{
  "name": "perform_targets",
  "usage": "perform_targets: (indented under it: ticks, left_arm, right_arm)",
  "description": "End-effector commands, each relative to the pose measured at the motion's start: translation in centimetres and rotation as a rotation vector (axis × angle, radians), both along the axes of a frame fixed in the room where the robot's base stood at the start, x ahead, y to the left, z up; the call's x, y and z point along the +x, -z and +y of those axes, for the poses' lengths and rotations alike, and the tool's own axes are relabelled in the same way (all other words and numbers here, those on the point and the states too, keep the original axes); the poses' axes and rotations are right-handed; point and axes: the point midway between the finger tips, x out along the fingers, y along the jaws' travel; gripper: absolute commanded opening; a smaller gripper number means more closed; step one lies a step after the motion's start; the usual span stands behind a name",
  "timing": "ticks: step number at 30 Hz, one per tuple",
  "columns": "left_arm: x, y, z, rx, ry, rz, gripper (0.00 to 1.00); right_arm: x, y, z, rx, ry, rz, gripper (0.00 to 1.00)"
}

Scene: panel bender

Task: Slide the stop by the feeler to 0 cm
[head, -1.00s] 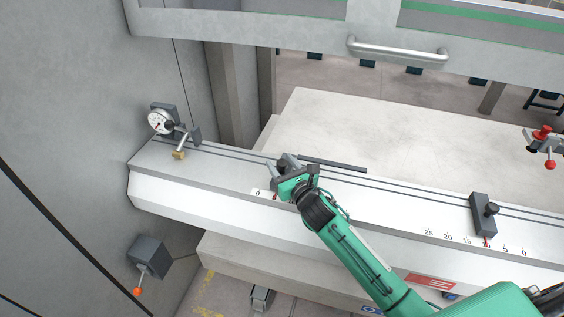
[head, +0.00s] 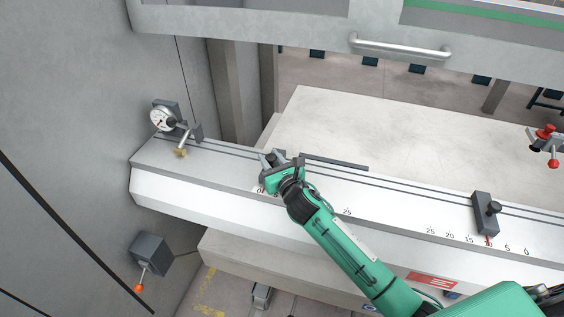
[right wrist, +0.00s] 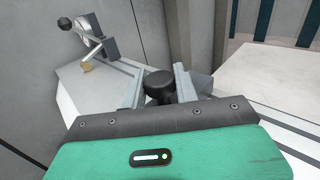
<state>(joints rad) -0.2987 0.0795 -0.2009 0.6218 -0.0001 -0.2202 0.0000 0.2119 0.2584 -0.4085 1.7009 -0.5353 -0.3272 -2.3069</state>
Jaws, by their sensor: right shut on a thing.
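My right gripper (head: 272,160) is shut on the black knob (right wrist: 158,84) of the stop by the feeler, at the left part of the rail. In the right wrist view the knob sits between the two grey fingers. The stop's body is mostly hidden by the gripper. A small red mark shows close by the 0 of the left scale (head: 260,190); the exact reading is hard to tell. The feeler, a dial gauge (head: 161,118) with a brass tip (head: 180,152), stands further left, apart from the gripper. My left gripper is not in view.
A second dark stop (head: 484,214) stands on the right part of the rail, its red mark near 10. A dark bar (head: 335,161) lies behind the gripper. A box with an orange-tipped lever (head: 148,255) is at lower left. The rail between gripper and gauge is clear.

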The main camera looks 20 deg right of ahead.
Motion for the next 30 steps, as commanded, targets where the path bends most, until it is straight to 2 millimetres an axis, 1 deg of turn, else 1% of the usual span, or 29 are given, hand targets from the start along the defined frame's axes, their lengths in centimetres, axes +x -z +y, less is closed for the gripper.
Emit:
perform_targets:
  ticks: [1,4,13,14,15,16,25,28,30]
  left_arm:
    - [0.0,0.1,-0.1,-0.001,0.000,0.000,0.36]
    - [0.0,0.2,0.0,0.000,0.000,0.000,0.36]
    - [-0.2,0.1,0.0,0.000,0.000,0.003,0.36]
    - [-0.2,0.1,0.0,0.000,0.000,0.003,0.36]
    - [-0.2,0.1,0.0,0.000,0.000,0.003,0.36]
    - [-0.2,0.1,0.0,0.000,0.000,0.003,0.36]
    - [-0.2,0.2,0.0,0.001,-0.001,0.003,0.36]
    - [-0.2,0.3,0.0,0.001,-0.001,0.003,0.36]
    - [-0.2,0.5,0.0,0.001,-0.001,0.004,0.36]
  right_arm:
    - [0.4,0.0,0.6,0.000,-0.002,-0.002,0.00]
    - [0.8,0.0,1.2,0.000,-0.002,-0.001,0.00]
    - [0.8,-0.1,1.3,0.002,-0.002,-0.002,0.00]
    - [0.8,-0.1,1.3,0.002,-0.002,-0.002,0.36]
    - [0.8,-0.1,1.3,0.002,-0.002,-0.002,0.44]
    - [0.8,-0.1,1.3,0.002,-0.002,-0.002,0.50]
    - [0.7,0.0,1.2,0.000,0.000,-0.001,0.50]
    - [0.2,0.1,1.1,-0.001,0.000,-0.001,0.50]
    - [-0.5,0.1,0.9,-0.002,-0.001,-0.001,0.50]
